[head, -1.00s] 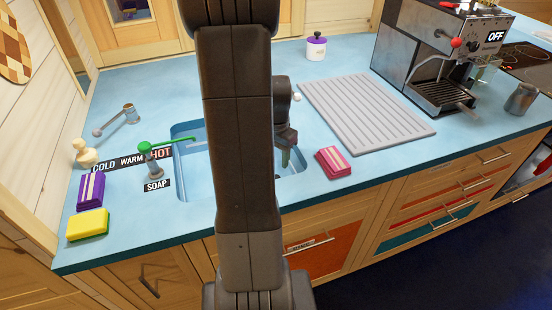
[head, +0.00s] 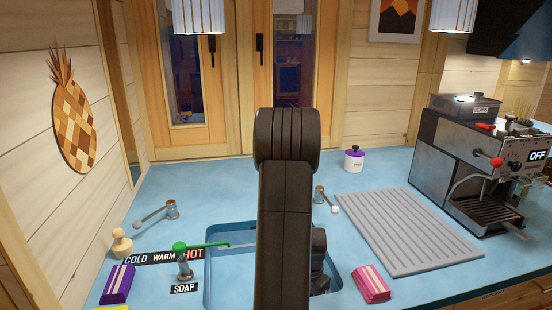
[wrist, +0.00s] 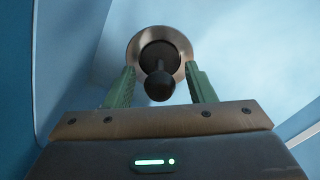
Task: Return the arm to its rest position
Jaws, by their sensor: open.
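My arm (head: 285,210) rises in the middle of the head view, in front of the blue sink (head: 225,225). Part of my wrist shows at its right, over the basin; my fingertips are hidden there. In the wrist view my gripper (wrist: 159,72) has its two green fingers apart, inside the blue basin. Between and beyond them is a round metal drain piece with a dark centre and a black ball knob (wrist: 160,86). The fingers do not visibly close on it; whether they touch it I cannot tell.
A grey drying mat (head: 405,230), a pink sponge (head: 371,284), a purple-lidded jar (head: 354,158) and a coffee machine (head: 470,170) are on the right. A purple pack (head: 117,284) lies at the front left.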

